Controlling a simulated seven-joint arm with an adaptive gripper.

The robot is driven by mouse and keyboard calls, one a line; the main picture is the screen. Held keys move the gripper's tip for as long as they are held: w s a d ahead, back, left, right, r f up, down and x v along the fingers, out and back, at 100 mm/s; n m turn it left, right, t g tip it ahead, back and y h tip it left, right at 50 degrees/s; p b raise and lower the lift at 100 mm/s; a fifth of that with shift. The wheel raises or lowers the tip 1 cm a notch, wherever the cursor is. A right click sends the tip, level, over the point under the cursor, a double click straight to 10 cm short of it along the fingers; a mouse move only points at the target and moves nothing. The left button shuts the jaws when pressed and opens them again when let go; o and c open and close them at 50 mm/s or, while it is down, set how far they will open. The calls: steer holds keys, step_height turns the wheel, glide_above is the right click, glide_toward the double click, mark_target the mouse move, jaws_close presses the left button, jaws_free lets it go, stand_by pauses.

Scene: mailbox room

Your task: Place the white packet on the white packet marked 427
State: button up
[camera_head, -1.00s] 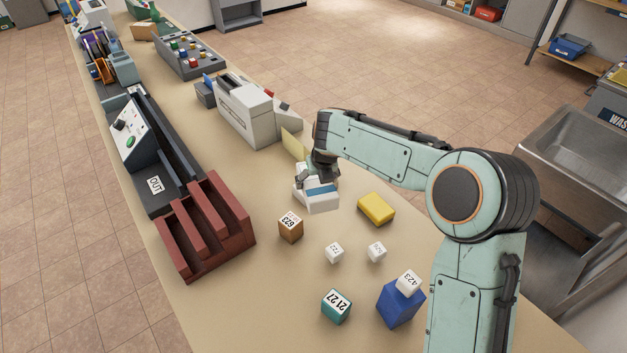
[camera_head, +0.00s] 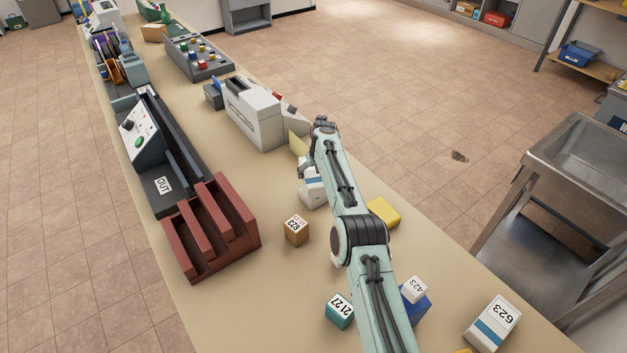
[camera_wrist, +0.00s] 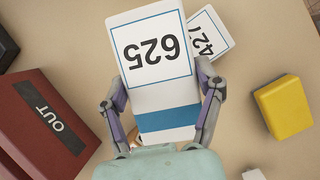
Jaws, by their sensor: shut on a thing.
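My gripper (camera_wrist: 161,85) is shut on a white packet marked 625 (camera_wrist: 153,60), with a blue band near the jaws. The white packet marked 427 (camera_wrist: 212,38) lies on the counter beyond it in the wrist view, partly covered by the held packet. I cannot tell whether the two touch. In the head view my gripper (camera_head: 312,160) is at the counter's middle, largely hidden by my arm. White packet surfaces with a blue stripe (camera_head: 312,190) show below it, but which packet each belongs to is unclear.
A yellow block (camera_head: 383,211) lies right of my arm, a brown cube (camera_head: 296,231) nearer. A teal cube (camera_head: 340,310), a blue block (camera_head: 416,308) and a white packet marked 623 (camera_head: 494,322) are nearer still.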

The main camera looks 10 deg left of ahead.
steer(key=shift+a+f, duration=0.1)
steer(key=shift+f, duration=1.6)
steer(key=shift+f, duration=0.15)
steer(key=o, duration=1.2)
steer(key=shift+o, duration=0.2)
